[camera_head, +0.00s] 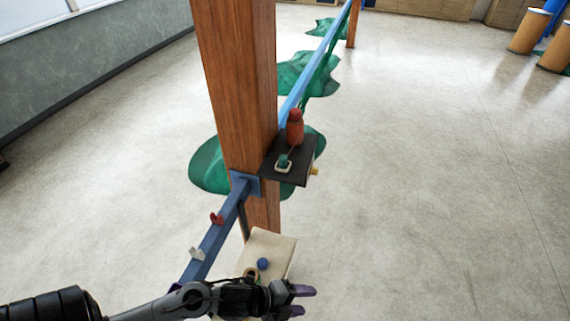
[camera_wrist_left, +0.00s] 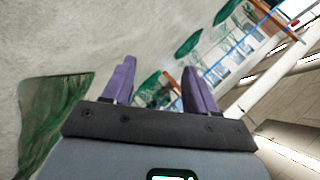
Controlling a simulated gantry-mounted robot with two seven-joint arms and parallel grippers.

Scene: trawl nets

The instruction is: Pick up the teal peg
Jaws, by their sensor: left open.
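A small teal thing, which looks like the teal peg (camera_head: 283,160), sits in a pale square holder on a small dark shelf (camera_head: 293,177) fixed to the wooden post. I cannot make out its full shape. My left gripper (camera_head: 303,300) is at the bottom of the head view, below the shelf and apart from the peg. Its purple fingers are spread with nothing visible between them; in the left wrist view the gripper (camera_wrist_left: 163,78) is also open and empty. The peg does not show in the left wrist view. My right gripper is not in view.
An orange-red bottle-like thing (camera_head: 295,128) stands on the dark shelf behind the peg. The wooden post (camera_head: 238,90) rises left of it. A blue rail (camera_head: 218,238) carries red and white hooks. A cream shelf (camera_head: 272,245) with a blue ball (camera_head: 263,264) is near my gripper.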

